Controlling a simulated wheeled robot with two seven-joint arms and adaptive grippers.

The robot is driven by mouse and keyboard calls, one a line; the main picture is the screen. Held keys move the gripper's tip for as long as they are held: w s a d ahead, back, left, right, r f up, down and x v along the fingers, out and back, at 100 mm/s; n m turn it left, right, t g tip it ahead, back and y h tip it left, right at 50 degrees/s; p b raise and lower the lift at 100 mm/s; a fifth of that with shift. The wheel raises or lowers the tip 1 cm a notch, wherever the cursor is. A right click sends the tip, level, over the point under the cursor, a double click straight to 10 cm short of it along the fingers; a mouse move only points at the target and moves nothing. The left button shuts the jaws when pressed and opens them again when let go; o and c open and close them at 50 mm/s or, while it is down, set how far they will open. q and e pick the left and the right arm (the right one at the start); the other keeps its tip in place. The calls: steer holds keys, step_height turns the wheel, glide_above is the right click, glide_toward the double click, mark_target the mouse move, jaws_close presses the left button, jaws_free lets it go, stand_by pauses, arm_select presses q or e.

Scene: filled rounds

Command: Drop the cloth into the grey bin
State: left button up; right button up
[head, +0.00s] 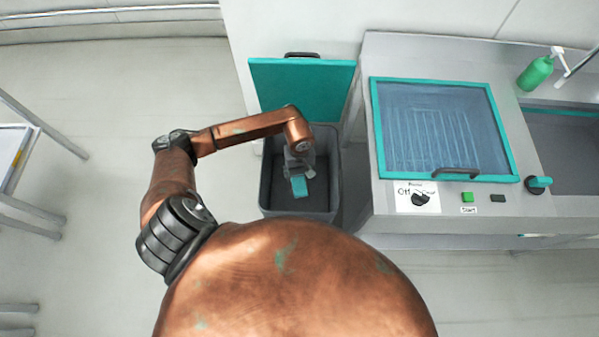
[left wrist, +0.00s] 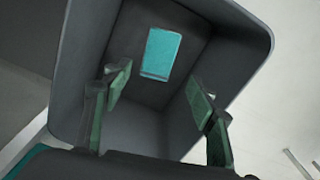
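The grey bin (head: 265,185) stands open on the floor, left of the steel counter. Its teal lid (head: 302,88) is raised at the back. My left gripper (head: 299,170) points down into the bin's mouth. In the left wrist view my left gripper (left wrist: 158,80) has its two fingers spread wide with nothing between them. The teal cloth (left wrist: 161,52) is inside the bin, beyond the fingertips and apart from them. It also shows in the head view (head: 299,187), just below the gripper. Whether it rests fully on the bin floor is hard to tell. My right gripper is out of view.
The counter holds a teal-framed glass lid (head: 445,85) with a rack beneath, a knob (head: 420,198), a green start button (head: 467,197) and a green soap bottle (head: 535,74). A pale table (head: 12,150) stands at the left edge. The floor between is clear.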

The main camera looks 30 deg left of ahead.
arm_select(q)
steer(key=shift+o, duration=1)
step_height(320, 180, up, 12)
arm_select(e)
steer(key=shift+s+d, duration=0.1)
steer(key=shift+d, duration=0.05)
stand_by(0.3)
